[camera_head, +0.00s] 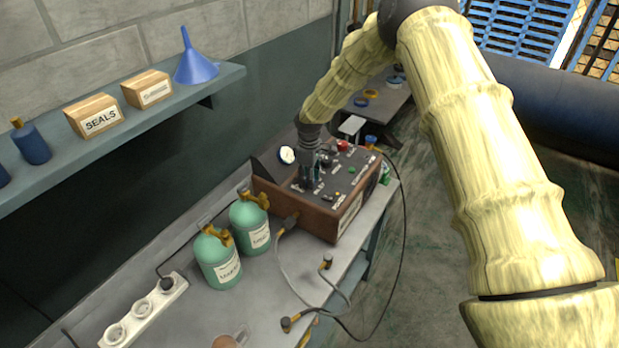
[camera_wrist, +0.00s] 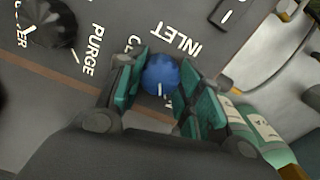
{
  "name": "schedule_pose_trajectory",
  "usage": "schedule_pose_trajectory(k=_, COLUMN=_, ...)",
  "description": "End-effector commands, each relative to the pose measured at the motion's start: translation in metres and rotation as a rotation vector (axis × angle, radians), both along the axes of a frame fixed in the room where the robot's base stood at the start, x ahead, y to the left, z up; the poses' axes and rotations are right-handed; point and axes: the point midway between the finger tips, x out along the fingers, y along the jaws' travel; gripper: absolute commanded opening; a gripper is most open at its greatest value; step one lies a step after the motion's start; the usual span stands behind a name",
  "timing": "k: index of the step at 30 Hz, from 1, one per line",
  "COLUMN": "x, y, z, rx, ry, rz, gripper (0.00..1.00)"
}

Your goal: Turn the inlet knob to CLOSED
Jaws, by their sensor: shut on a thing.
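The inlet knob (camera_wrist: 160,75) is a round blue knob on the grey panel, beside the printed word INLET in the wrist view. My gripper (camera_wrist: 155,90) has its two teal-padded fingers on either side of the knob and is shut on it. A white mark shows on the knob's near side. The lettering beside the knob is partly hidden by the fingers, so the position it points to cannot be read. In the head view my gripper (camera_head: 307,178) is over the top panel of the brown recharge machine (camera_head: 322,222), and the knob is hidden there.
A black knob (camera_wrist: 48,22) by the word PURGE is left of the inlet knob. Two green bottles (camera_head: 219,262) stand left of the machine on the workbench (camera_head: 205,312). Hoses lie in front. A round gauge (camera_head: 287,155) stands at the panel's back edge.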

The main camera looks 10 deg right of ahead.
Motion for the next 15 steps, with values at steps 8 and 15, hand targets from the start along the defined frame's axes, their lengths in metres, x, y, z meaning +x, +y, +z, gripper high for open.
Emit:
schedule_pose_trajectory(k=8, x=-0.0034, y=0.0007, z=-0.0081, rx=0.000, ry=0.006, rz=-0.079, gripper=0.12)
schedule_pose_trajectory(k=15, x=-0.0029, y=0.0009, z=-0.0097, rx=-0.001, ry=0.005, rz=-0.257, gripper=0.12)
